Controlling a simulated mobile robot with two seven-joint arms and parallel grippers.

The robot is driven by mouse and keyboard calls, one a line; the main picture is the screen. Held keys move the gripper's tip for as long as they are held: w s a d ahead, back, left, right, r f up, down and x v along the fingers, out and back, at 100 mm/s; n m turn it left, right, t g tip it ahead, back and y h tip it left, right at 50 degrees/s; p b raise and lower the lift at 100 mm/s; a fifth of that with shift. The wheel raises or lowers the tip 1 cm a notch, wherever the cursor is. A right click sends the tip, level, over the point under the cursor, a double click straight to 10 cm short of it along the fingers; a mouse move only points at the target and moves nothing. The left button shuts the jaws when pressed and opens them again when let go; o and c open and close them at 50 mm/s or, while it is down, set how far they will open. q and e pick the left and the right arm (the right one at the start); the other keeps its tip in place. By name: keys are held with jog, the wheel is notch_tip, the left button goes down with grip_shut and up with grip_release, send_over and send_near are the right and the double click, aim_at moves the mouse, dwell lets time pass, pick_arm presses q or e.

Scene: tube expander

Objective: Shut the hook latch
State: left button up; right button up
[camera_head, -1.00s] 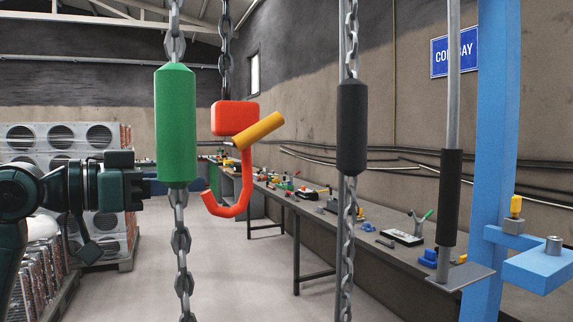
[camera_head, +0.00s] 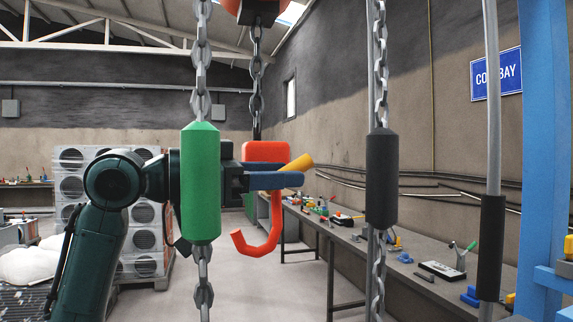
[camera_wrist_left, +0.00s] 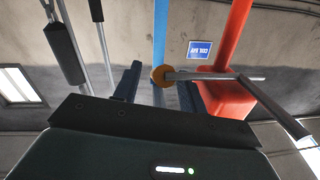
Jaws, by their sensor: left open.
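The red hook (camera_head: 268,235) hangs on a chain with its opening to the left. It also shows in the wrist view (camera_wrist_left: 236,50). Its yellow latch (camera_head: 299,162) sticks out up and to the right of the hook's upper part. My left gripper (camera_head: 298,173) is at the hook's upper part, its two fingers pointing right across it and hiding part of the latch. The fingers are open. In the wrist view the latch's round orange end (camera_wrist_left: 161,76) lies between the finger tips; contact cannot be told. My right gripper is not in view.
A green handle (camera_head: 201,190) on a chain hangs in front of my left wrist. A black handle (camera_head: 382,180) on a chain hangs right of the hook. A blue post (camera_head: 546,120) stands at the right. A long workbench (camera_head: 400,265) with small items runs behind.

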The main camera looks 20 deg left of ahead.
pick_arm(q)
jog(key=shift+x, duration=0.9)
grip_shut()
